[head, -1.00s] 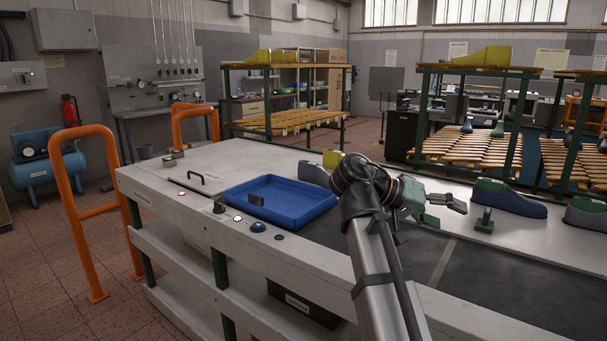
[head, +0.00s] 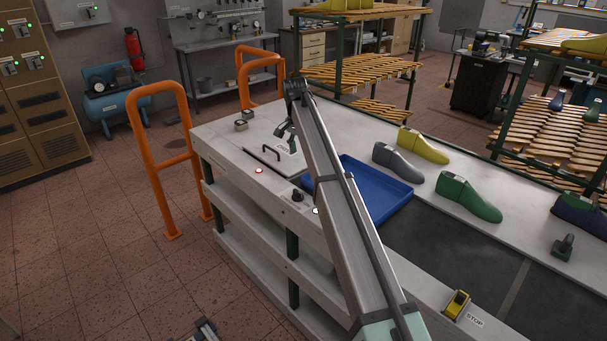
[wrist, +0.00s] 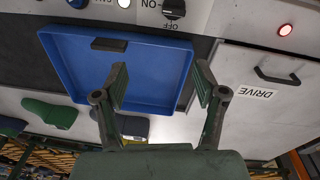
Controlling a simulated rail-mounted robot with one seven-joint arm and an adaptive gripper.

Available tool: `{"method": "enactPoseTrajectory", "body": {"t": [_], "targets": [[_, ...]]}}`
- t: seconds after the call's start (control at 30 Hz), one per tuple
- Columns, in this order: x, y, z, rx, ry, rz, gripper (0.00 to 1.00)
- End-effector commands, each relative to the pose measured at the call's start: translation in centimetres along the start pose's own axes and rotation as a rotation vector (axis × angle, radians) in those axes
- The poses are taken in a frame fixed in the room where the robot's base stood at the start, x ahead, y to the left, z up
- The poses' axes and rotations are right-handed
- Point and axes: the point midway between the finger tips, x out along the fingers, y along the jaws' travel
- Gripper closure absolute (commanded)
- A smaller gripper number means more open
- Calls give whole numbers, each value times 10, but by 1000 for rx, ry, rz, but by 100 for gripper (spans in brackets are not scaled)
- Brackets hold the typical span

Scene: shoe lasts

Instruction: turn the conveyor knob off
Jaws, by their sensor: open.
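The conveyor knob (head: 297,195) is a small black dial on the bench's front control strip, left of the blue tray. In the wrist view the knob (wrist: 174,8) is at the top edge, partly cut off, between upside-down ON and OFF labels; I cannot tell its setting for sure. My gripper (head: 287,133) is above the bench near the lidded DRIVE panel, behind the knob and apart from it. In the wrist view my gripper (wrist: 160,78) is open and empty, its fingers over the tray's edge.
The blue tray (head: 388,212) holds a dark block (wrist: 110,44). A red-lit button (head: 259,170) is left of the knob. The DRIVE panel has a raised handle (wrist: 277,75). Green (head: 468,198), grey (head: 397,160) and yellow (head: 423,145) lasts stand behind the tray. A yellow device (head: 457,304) is beside a STOP label.

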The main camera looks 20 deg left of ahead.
Motion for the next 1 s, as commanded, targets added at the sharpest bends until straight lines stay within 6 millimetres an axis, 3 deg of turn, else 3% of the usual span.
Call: {"method": "enactPoseTrajectory", "body": {"t": [0.07,0.37,0.57,1.0], "targets": [[-3,-16,7,63,-55,-53,29],[8,-17,13,158,-74,-67,29],[37,-19,15,156,-74,-66,29],[122,-25,20,155,-73,-65,29]]}}
